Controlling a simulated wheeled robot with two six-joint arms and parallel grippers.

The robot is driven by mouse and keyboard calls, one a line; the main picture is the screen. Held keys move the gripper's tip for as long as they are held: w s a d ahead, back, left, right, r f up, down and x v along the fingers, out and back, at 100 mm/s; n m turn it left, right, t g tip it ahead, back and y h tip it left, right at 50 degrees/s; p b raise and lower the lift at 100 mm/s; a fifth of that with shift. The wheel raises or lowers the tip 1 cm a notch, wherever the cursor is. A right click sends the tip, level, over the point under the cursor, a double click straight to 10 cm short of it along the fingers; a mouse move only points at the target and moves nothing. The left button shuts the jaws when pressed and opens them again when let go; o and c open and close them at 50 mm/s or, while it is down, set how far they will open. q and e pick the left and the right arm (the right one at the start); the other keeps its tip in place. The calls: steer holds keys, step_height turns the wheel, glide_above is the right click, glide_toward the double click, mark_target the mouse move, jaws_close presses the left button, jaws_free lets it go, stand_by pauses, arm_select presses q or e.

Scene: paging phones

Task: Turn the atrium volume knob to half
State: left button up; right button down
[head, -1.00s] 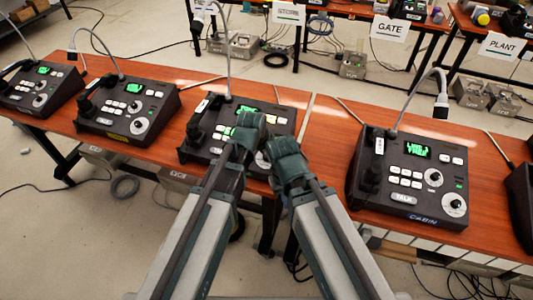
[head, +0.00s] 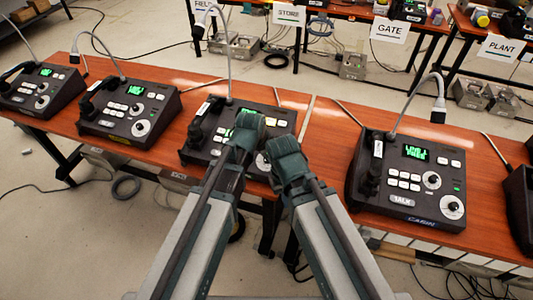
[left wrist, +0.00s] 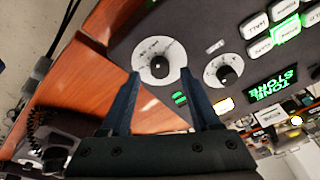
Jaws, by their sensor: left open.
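A black paging phone console (head: 208,140) stands on the orange-brown table in the middle of the head view, partly hidden by my grippers. I cannot read its name label, so I cannot tell whether it is the atrium one. In the left wrist view a black knob on a large white dial (left wrist: 160,67) sits just beyond my left gripper's fingertips, roughly between them. A smaller knob and dial (left wrist: 225,73) is to its right. My left gripper (left wrist: 163,88) is open and empty; it also shows in the head view (head: 244,137). My right gripper (head: 283,157) is beside it, its jaws unclear.
More consoles stand left (head: 128,109) and right (head: 408,178); the right one is marked CABIN. Gooseneck microphones (head: 438,108) rise from the consoles. A coiled cord (left wrist: 45,125) shows at the lower left of the wrist view. Tables with GATE (head: 390,29) and PLANT signs are behind.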

arm_select(q)
steer(key=p+v, duration=1)
steer(key=v, duration=0.2)
steer(key=shift+s, duration=0.15)
steer(key=s+a+f+n+g+y, duration=0.1)
steer(key=s+a+n+g+y, duration=0.2)
steer(key=s, duration=0.9)
steer(key=n+g, duration=0.1)
steer(key=n, duration=0.2)
steer(key=shift+a+f+n, duration=0.2)
steer(key=shift+a+n, duration=0.1)
stand_by(0.6)
